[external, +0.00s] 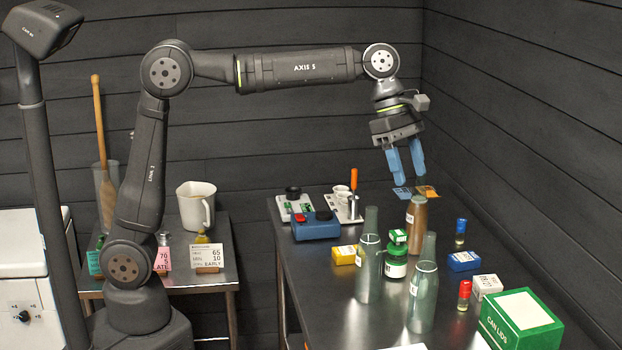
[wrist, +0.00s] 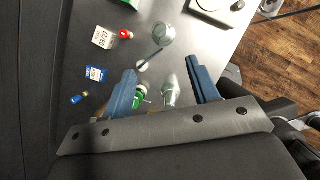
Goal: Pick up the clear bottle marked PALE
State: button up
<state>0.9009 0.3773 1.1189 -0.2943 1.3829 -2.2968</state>
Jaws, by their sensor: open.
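Two clear, pale-green bottles with small white labels stand upright on the dark table in the external view: a left one (external: 369,275) and a front-right one (external: 422,300). I cannot read PALE on either label. An amber bottle (external: 416,228) stands behind them. My gripper (external: 405,181) is open and empty, its blue fingers pointing down, above and behind the bottles. In the wrist view, one clear bottle (wrist: 170,92) shows between the blue fingers of my gripper (wrist: 161,66), apparently well below them. Another clear bottle (wrist: 164,35) shows beyond the fingertips.
A yellow box (external: 343,255), blue box (external: 464,261), white box (external: 487,287), red-capped vial (external: 464,295) and green CAN LIDS box (external: 522,322) surround the group.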

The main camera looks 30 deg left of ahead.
send_near(423, 242)
jog(key=f, duration=0.3)
jog(key=w+d+f, duration=0.1)
jog(key=f, duration=0.1)
jog(key=shift+w+d+f, duration=0.1)
jog(key=shift+f, duration=0.1)
jog(key=x, duration=0.5)
jog(key=shift+d, duration=0.15)
grip_shut()
